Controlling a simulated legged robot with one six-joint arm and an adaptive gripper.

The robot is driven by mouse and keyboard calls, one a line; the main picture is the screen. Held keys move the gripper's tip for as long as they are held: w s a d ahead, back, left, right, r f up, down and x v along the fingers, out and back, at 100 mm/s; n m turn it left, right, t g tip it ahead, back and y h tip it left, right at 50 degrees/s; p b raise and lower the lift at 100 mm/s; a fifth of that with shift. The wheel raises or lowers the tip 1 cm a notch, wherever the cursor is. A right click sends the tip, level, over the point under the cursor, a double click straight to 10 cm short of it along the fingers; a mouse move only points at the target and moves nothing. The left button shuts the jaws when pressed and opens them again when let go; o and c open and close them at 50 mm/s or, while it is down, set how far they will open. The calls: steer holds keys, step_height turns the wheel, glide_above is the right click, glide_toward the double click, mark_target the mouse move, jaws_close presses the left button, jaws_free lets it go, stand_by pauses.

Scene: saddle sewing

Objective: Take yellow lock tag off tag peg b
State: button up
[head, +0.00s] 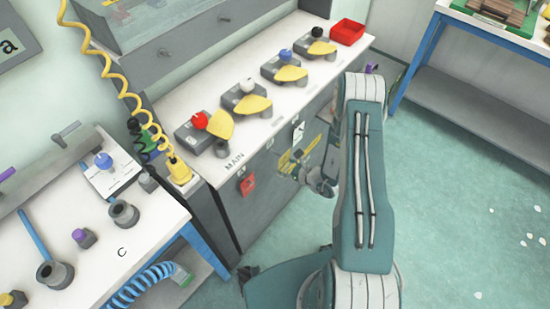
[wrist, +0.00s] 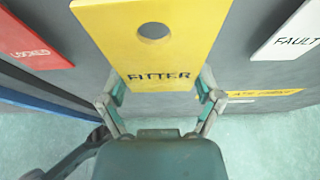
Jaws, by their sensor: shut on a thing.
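The yellow lock tag (wrist: 150,58), marked FITTER, fills the upper middle of the wrist view, with a round hole near its top. The hole shows plain grey, and I see no peg through it. My gripper (wrist: 161,86) is shut on the lower part of the tag, with a finger at each side edge. In the head view my gripper (head: 303,174) is at the grey cabinet front, partly hidden by my arm, and the yellow tag (head: 284,162) shows just left of it. Tag peg b cannot be made out.
A red LOCKED tag (wrist: 32,42) is left of the yellow tag, and a white FAULT tag (wrist: 289,35) is right of it. A yellow label (wrist: 262,96) is on the cabinet. Yellow levers line the white MAIN bench (head: 222,178).

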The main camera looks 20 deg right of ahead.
steer(key=shift+s+d+r, duration=0.1)
steer(key=shift+s+d, duration=0.7)
steer(key=shift+s, duration=0.3)
steer(key=shift+s+d+r, duration=0.1)
steer(key=shift+s+d, duration=0.7)
steer(key=shift+s, duration=0.3)
